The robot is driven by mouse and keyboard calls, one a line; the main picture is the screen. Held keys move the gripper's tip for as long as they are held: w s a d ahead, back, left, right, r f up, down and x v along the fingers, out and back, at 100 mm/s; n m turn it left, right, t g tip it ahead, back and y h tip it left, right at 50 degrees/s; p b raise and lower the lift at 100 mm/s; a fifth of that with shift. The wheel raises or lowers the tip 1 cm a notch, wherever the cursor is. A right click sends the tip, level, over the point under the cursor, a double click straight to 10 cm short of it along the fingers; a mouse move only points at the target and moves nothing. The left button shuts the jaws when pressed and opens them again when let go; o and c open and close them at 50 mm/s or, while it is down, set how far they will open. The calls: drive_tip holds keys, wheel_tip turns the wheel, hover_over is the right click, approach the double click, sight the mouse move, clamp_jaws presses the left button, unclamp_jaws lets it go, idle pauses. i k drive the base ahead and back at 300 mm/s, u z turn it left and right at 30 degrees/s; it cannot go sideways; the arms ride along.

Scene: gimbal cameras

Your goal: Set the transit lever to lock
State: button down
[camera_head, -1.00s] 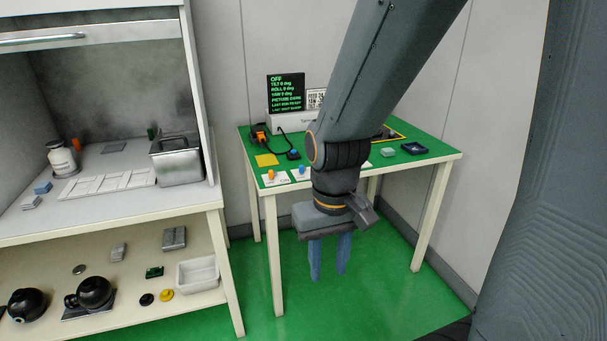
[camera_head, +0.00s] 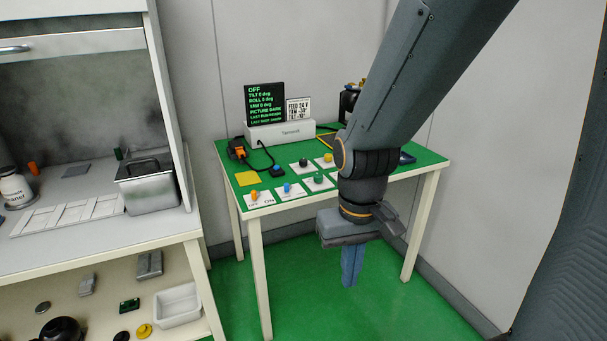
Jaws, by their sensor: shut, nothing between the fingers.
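My gripper (camera_head: 351,268) points down in front of the green-topped table (camera_head: 223,152), beside its front edge and over the green floor. Its blue fingers are together and empty, clear of everything. I cannot pick out the transit lever or its lock marking. Several small controls on white plates stand on the table: an orange one (camera_head: 255,196) on a plate marked OFF and ON, a blue one (camera_head: 287,188), a green one (camera_head: 319,178), a dark one (camera_head: 303,162) and a yellow one (camera_head: 328,158). A dark device (camera_head: 348,105) at the back is partly hidden by my arm.
A black screen (camera_head: 265,104) reading OFF stands on a white console (camera_head: 280,133), beside a printed card (camera_head: 298,110). A yellow square (camera_head: 247,178) lies on the table. A bench with a metal bin (camera_head: 148,188) stands left.

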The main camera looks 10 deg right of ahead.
sight(287, 187)
drive_tip(key=z, duration=0.2)
drive_tip(key=i, duration=0.9)
drive_tip(key=u, duration=0.55)
